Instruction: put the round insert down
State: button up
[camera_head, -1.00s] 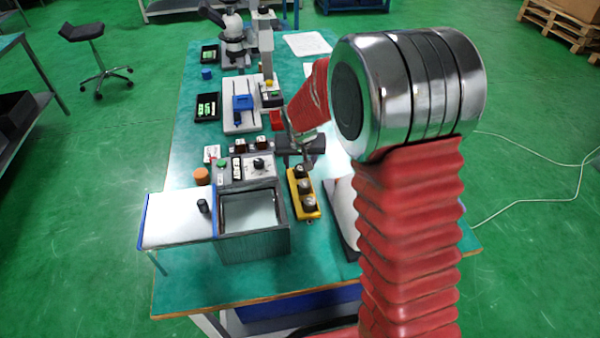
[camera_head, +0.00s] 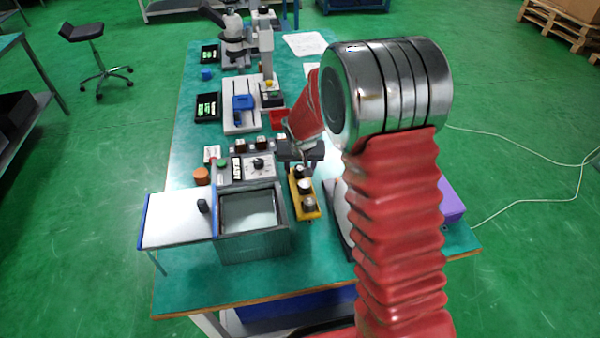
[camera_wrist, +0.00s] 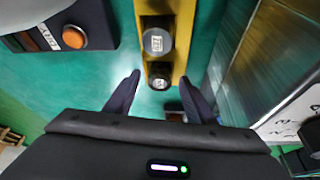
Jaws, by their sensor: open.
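A yellow rack (camera_head: 316,214) with several dark, silver-topped round pieces stands on the green bench, right of the grey tank. In the wrist view the rack (camera_wrist: 181,42) holds a larger round piece with a marked grey top (camera_wrist: 157,42) and a smaller round piece (camera_wrist: 159,79). My gripper (camera_wrist: 160,78) is open, with one finger on each side of the smaller piece and a gap on both sides. I cannot tell which piece is the round insert. In the head view my gripper (camera_head: 303,158) is over the rack's far end and partly hides it.
The open grey tank (camera_head: 252,245) and its white side plate (camera_head: 177,218) are left of the rack. A control box (camera_head: 245,168) and an orange knob (camera_head: 201,175) stand behind. A purple box (camera_head: 451,202) is at the right, partly behind my arm.

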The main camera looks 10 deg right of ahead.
grip_shut()
dwell(0.4)
notch_tip(320, 180, up, 10)
dwell(0.8)
dwell(0.4)
